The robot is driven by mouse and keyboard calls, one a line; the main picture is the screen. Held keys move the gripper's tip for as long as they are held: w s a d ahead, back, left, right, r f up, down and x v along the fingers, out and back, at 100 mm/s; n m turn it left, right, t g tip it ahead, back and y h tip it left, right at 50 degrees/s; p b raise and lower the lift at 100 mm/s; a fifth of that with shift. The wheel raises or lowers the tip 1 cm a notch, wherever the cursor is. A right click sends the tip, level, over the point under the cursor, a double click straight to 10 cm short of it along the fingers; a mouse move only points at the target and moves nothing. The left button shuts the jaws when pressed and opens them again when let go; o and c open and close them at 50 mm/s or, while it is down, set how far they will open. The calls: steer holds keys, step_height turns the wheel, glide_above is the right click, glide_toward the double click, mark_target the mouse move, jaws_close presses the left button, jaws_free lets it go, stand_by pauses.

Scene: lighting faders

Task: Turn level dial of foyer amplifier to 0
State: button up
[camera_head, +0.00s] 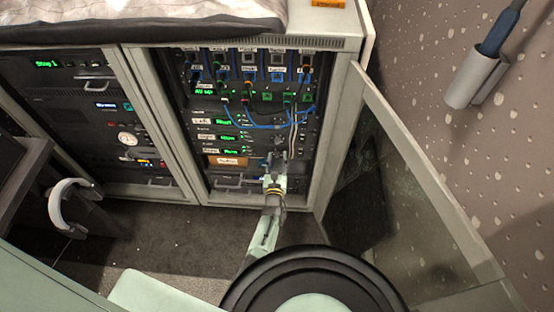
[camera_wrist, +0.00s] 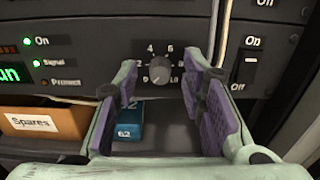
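A round grey level dial (camera_wrist: 160,70) with a printed number scale around it is on a dark amplifier panel (camera_wrist: 100,45) in the wrist view. Its pointer is too small to read surely. My gripper (camera_wrist: 162,64) is open, with purple-padded fingers on the left and right of the dial and a gap on both sides. In the head view my gripper (camera_head: 277,160) is in front of the rack's lower right and hides the dial. The panel is in the row with the lowest green display (camera_head: 231,152); its name label is unreadable.
A "Spares" box (camera_wrist: 45,122) sits below the panel, with a blue item marked 62 (camera_wrist: 128,125) beside it. An On/Off switch (camera_wrist: 249,68) is right of the dial. Cables (camera_head: 265,125) hang above. An open glass door (camera_head: 400,190) stands right.

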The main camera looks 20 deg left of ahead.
steer(key=shift+s, duration=0.15)
steer(key=v, duration=0.2)
steer(key=shift+s, duration=0.35)
steer(key=v, duration=0.9)
steer(key=shift+d, duration=0.2)
stand_by(0.8)
